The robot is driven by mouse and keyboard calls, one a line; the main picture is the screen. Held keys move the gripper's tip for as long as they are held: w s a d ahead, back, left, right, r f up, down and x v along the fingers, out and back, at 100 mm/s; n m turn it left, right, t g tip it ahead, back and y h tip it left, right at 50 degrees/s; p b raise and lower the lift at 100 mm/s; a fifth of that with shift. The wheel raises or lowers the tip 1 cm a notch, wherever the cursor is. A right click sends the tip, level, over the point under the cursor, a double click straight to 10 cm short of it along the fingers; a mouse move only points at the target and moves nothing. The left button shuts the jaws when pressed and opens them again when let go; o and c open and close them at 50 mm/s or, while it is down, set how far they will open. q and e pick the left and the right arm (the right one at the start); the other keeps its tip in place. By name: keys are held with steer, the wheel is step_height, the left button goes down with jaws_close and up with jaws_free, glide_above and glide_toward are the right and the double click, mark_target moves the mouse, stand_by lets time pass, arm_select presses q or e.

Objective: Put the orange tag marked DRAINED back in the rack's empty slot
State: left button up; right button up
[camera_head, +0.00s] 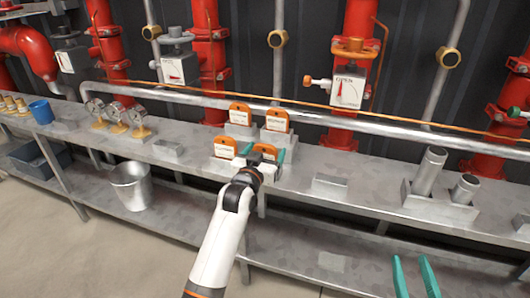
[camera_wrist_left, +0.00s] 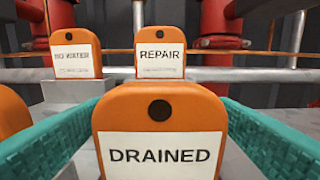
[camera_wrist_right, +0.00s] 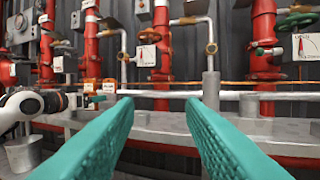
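The orange tag marked DRAINED (camera_wrist_left: 160,130) stands upright between the fingers of my left gripper (camera_head: 264,156). In the left wrist view both teal fingers meet its side edges with no visible gap. It also shows in the head view (camera_head: 265,149), at the front right of the rack (camera_head: 241,130). Its lower end is hidden, so I cannot tell how far it sits in a slot. Behind it are the REPAIR tag (camera_wrist_left: 160,52) and another orange tag (camera_wrist_left: 76,53); a further orange tag (camera_head: 225,147) is at its left. My right gripper (camera_head: 415,275) is open and empty.
The rack stands on a long grey metal bench (camera_head: 180,150). Gauges (camera_head: 117,118) and a blue cup (camera_head: 41,111) are to the left. A holder with metal cylinders (camera_head: 430,172) is to the right. A pipe rail (camera_head: 330,119) and red pipes run behind. A bucket (camera_head: 132,185) is on the lower shelf.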

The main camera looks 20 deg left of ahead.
arm_select(q)
steer(key=shift+o, duration=0.3)
steer(key=shift+r, duration=0.1)
steer(key=shift+s, duration=0.2)
steer(key=s+d+f+m+g+p, duration=0.1)
steer(key=s+f+g, duration=0.2)
steer(key=s, duration=1.2)
steer(key=s+d+f+m+g+h+p, duration=0.1)
steer(key=s+f, duration=0.5)
steer(key=s, duration=1)
steer(key=shift+d+g+h+p, duration=0.3)
steer(key=shift+d+g+p, duration=0.35)
steer(key=shift+g, duration=0.45)
arm_select(e)
steer(key=s+d+f+g+h, duration=0.2)
steer(key=s+f+g, duration=0.1)
steer(key=f+g, duration=0.5)
step_height(320, 180, down, 3)
steer(key=shift+d+r+h, duration=0.1)
steer(key=shift+d+h, duration=0.15)
steer(key=shift+h, duration=0.15)
steer(key=shift+r, duration=0.1)
